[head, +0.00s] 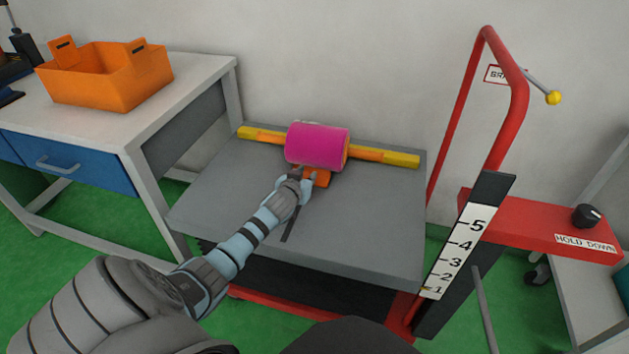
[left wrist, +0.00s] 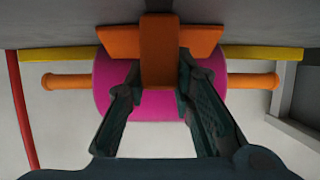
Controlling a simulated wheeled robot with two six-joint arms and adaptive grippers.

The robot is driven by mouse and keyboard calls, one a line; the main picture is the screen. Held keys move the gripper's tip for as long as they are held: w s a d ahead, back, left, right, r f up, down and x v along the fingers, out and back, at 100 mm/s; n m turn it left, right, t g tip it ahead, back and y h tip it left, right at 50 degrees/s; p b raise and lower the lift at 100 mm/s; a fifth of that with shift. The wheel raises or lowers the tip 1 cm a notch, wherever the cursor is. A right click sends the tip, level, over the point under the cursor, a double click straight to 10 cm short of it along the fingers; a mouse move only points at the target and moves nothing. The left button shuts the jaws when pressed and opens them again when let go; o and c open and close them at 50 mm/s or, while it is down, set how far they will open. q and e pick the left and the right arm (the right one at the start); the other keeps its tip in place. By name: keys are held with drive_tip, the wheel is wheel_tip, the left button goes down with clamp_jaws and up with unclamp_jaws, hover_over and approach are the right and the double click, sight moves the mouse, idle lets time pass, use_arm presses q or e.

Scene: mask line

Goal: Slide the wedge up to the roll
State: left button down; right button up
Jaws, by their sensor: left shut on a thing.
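The magenta roll (head: 317,146) lies on the grey top of a lift table, with its orange core sticking out at both ends. The orange wedge (head: 320,179) sits on the table top at the near side of the roll, partly hidden by my gripper. In the left wrist view the wedge (left wrist: 201,40) overlaps the edge of the roll (left wrist: 152,106); I cannot tell whether they touch. My left gripper (head: 301,179) is shut on the wedge's upright part, which shows between its fingers in the left wrist view (left wrist: 159,65). My right gripper is not in view.
A yellow bar (head: 404,160) runs along the table's back behind the roll. A red handle frame (head: 519,95) and numbered scale (head: 459,245) stand at right. An orange bin (head: 108,85) sits on the left bench.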

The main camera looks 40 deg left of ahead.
use_arm(q)
drive_tip(key=c, duration=1.4)
unclamp_jaws()
drive_tip(key=shift+o, duration=0.2)
drive_tip(key=shift+s, duration=0.15)
drive_tip(key=v, duration=1.2)
